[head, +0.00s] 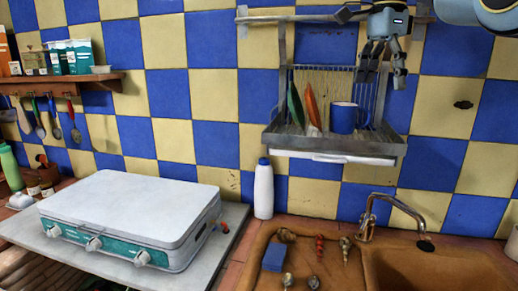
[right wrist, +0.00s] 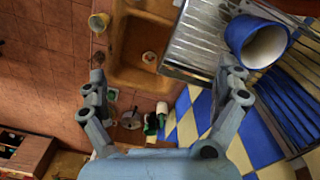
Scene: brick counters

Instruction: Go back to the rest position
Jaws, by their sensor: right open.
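My right gripper (head: 383,72) is open and empty in the upper right of the head view, in front of the tiled wall. It hangs above the right part of the wall dish rack (head: 335,144). In the right wrist view, the two fingers of my right gripper (right wrist: 166,84) stand wide apart with nothing between them. A blue mug (head: 343,118) stands in the rack, below and left of the gripper. The mug (right wrist: 250,42) also shows in the right wrist view, beyond the right finger. My left gripper is not in view.
A metal rail (head: 290,18) runs along the wall by the gripper. A white bottle (head: 263,190), a white stove (head: 135,205) and a brown sink (head: 430,270) with a tap (head: 372,205) are below. A shelf (head: 60,80) is at left. The wall right of the rack is mostly clear.

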